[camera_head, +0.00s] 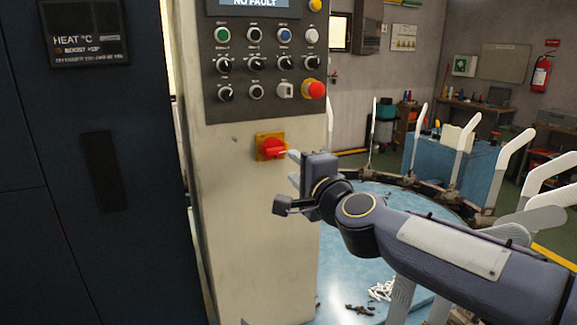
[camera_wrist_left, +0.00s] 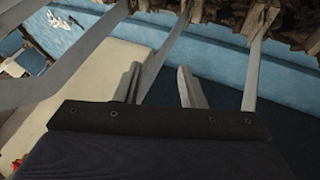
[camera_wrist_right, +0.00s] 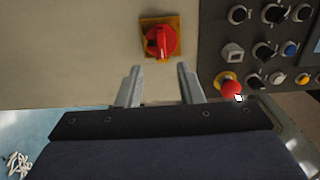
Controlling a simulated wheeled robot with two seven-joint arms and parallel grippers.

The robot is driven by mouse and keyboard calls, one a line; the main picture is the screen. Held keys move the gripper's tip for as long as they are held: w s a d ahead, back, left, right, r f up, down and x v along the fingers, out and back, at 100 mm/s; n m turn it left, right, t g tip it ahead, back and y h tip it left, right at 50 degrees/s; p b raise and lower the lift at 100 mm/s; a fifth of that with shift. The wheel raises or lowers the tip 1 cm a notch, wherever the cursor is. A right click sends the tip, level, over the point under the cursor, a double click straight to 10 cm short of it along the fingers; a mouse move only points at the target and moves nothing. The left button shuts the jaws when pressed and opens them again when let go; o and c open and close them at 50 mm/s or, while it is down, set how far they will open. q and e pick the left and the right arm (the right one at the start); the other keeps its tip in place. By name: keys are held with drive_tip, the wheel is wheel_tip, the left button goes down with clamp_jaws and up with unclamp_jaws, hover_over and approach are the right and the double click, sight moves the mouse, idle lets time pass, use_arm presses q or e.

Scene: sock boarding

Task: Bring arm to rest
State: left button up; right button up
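My right arm comes in from the right in the head view, and its gripper (camera_head: 288,180) is in front of the beige control cabinet (camera_head: 250,230). In the right wrist view the two fingers of the right gripper (camera_wrist_right: 160,85) stand apart with nothing between them. A red rotary switch on a yellow plate (camera_wrist_right: 161,41) is just beyond the fingertips, apart from them as far as I can tell. My left gripper (camera_wrist_left: 158,82) shows in the left wrist view with its fingers apart and empty. The left arm is not seen in the head view.
A dark panel with several buttons and knobs (camera_head: 265,65) is above the switch. A dark oven-like cabinet (camera_head: 60,180) stands at left. A round blue machine (camera_head: 400,205) with several upright white sock boards (camera_head: 462,150) is behind my right arm. White pieces (camera_head: 382,290) lie on the blue base.

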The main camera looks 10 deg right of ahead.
drive_tip(key=s+d+f+n+g+p, duration=0.1)
drive_tip(key=s+d+f+n+g, duration=0.2)
drive_tip(key=s+f, duration=0.9)
drive_tip(key=s+d+f+n+g+p, duration=0.1)
drive_tip(key=s+d+f+n+g, duration=0.2)
drive_tip(key=s+f+n+g, duration=0.6)
drive_tip(key=s+f+n, duration=0.2)
drive_tip(key=s+f, duration=0.2)
drive_tip(key=s, duration=0.6)
drive_tip(key=shift+c, duration=0.4)
